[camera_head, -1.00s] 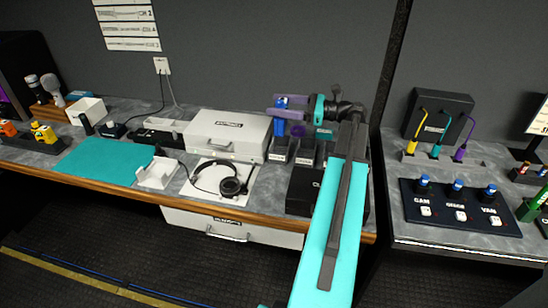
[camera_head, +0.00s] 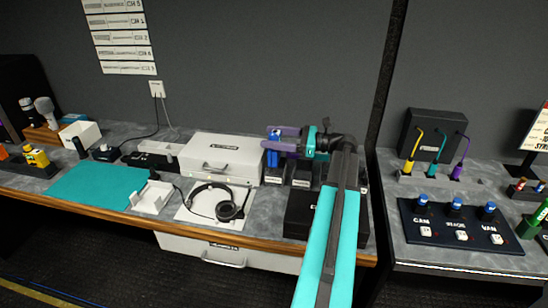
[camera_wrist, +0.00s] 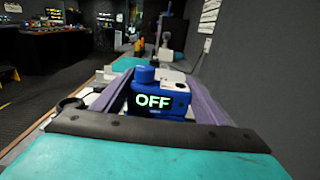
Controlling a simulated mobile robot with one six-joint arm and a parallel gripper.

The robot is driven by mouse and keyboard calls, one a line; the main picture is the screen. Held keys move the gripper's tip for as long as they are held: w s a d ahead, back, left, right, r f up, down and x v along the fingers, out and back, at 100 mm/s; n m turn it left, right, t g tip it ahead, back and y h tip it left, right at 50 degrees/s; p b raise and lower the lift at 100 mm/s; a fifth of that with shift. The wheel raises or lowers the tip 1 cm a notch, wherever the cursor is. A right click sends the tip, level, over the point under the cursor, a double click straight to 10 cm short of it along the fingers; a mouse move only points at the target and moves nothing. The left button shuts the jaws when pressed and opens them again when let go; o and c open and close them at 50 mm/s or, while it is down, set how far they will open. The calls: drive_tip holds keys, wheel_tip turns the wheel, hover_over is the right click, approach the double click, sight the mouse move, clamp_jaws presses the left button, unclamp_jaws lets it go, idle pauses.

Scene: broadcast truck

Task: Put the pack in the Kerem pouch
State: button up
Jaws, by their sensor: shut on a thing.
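My gripper (camera_head: 272,138) is shut on a blue pack (camera_head: 273,158), its purple fingers on either side. In the wrist view the pack (camera_wrist: 158,103) is between the fingers, with a lit "OFF" display and a blue knob on top. In the head view the pack hangs roughly upright over the left dark pouch (camera_head: 275,178) on the counter. I cannot tell if its lower end is inside that pouch. Another dark pouch (camera_head: 302,178) stands to its right; my arm hides what is beyond. The pouch labels are too small to read, so I cannot tell which is Kerem.
A white case (camera_head: 222,157) stands just left of the pouches. A headset (camera_head: 222,203) lies in front of it. A black box (camera_head: 300,213) is in front of the pouches. A teal mat (camera_head: 95,190) is clear at left. A control panel (camera_head: 458,228) sits on the right counter.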

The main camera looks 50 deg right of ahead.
sight(279, 154)
drive_tip(key=shift+f, duration=1.6)
drive_tip(key=shift+f, duration=0.1)
drive_tip(key=shift+f+p, duration=0.45)
drive_tip(key=shift+f, duration=1.3)
drive_tip(key=o, duration=1.2)
drive_tip(key=shift+f, duration=0.15)
drive_tip(key=shift+s+d, duration=0.1)
drive_tip(key=shift+s, duration=0.05)
drive_tip(key=shift+s+d+r, duration=0.2)
drive_tip(key=shift+s, duration=0.1)
drive_tip(key=p+v, duration=0.4)
drive_tip(key=v, duration=0.7)
drive_tip(key=shift+f, duration=0.1)
